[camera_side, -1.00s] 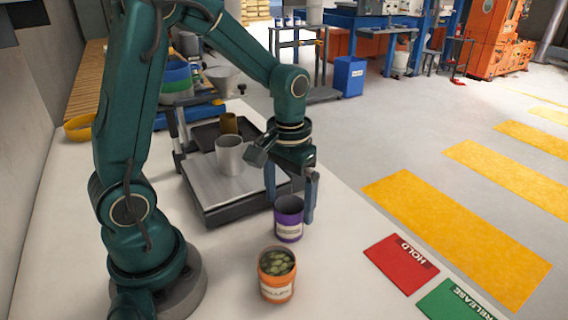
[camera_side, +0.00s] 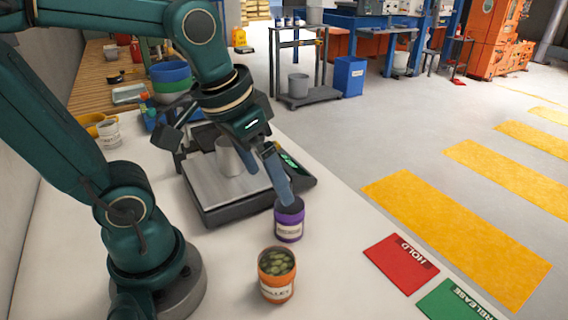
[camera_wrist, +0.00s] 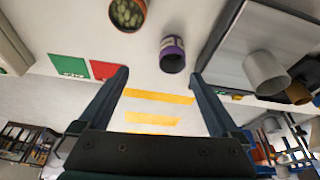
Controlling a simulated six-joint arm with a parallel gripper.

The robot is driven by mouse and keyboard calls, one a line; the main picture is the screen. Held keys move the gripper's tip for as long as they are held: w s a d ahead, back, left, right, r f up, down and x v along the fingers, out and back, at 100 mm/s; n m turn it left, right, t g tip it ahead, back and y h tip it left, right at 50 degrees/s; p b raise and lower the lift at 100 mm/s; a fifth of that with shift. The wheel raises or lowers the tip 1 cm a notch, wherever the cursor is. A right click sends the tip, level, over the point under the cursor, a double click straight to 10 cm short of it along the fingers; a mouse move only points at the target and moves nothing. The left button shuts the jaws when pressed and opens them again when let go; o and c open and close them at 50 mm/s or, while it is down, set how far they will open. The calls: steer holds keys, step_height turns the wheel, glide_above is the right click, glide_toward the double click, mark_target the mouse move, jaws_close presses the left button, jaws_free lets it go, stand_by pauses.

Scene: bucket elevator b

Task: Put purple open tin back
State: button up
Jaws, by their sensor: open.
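The purple open tin (camera_side: 289,226) stands upright on the white table, just in front of the scale. It also shows in the wrist view (camera_wrist: 172,58), ahead of the fingers and apart from them. My gripper (camera_wrist: 163,82) is open with nothing between its fingers. In the side view my gripper (camera_side: 225,170) is tilted above the scale; one finger's tip overlaps the tin's rim in the picture, and I cannot tell there whether it touches.
An orange tin (camera_side: 276,279) with greenish contents stands in front of the purple tin. The scale (camera_side: 225,190) carries a grey cup (camera_side: 230,158). Red HOLD (camera_side: 401,262) and green RELEASE (camera_side: 455,302) mats lie at right. Bowls (camera_side: 172,80) stand behind.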

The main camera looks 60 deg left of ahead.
steer(key=shift+s+d+f+m+t, duration=0.1)
steer(key=shift+s+d+m+t, duration=0.15)
steer(key=shift+s, duration=0.2)
steer(key=shift+s+d+f+m+t, duration=0.1)
steer(key=shift+s+m+t, duration=0.05)
steer(key=shift+s+t, duration=0.25)
steer(key=shift+s+d+m+t, duration=0.2)
steer(key=shift+s+t, duration=0.05)
steer(key=shift+s, duration=0.25)
stand_by(0.3)
